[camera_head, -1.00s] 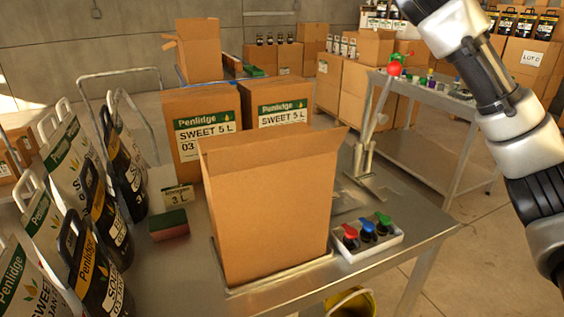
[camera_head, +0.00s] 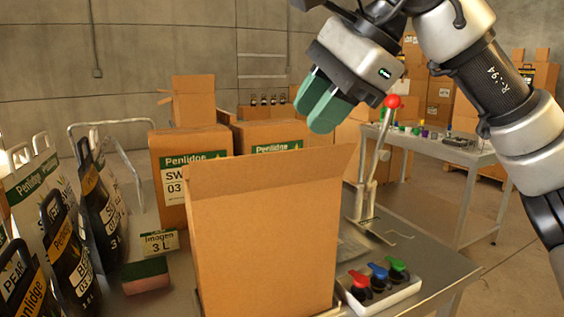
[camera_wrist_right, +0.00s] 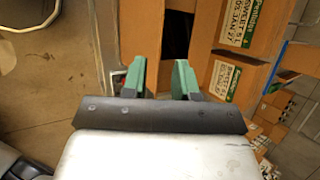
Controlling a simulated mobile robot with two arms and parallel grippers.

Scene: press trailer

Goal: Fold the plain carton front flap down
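The plain carton (camera_head: 262,250) stands upright on the metal table in the middle of the head view. A flap (camera_head: 265,172) stands up along its top edge; I cannot tell how its other flaps lie. My right gripper (camera_head: 314,116) hangs above the carton's top, to the right of its middle, tilted down and left, apart from it in the head view. Its two green fingers are parted with nothing between them. In the right wrist view the gripper (camera_wrist_right: 160,68) points at brown cardboard (camera_wrist_right: 140,30) beside a dark opening. My left gripper is not in view.
Labelled cartons (camera_head: 172,180) stand behind the plain carton. Black and white jugs (camera_head: 100,205) stand at left, near a green-and-pink sponge (camera_head: 145,276). A lever with a red knob (camera_head: 392,101) rises at right, behind a tray of coloured caps (camera_head: 385,290).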

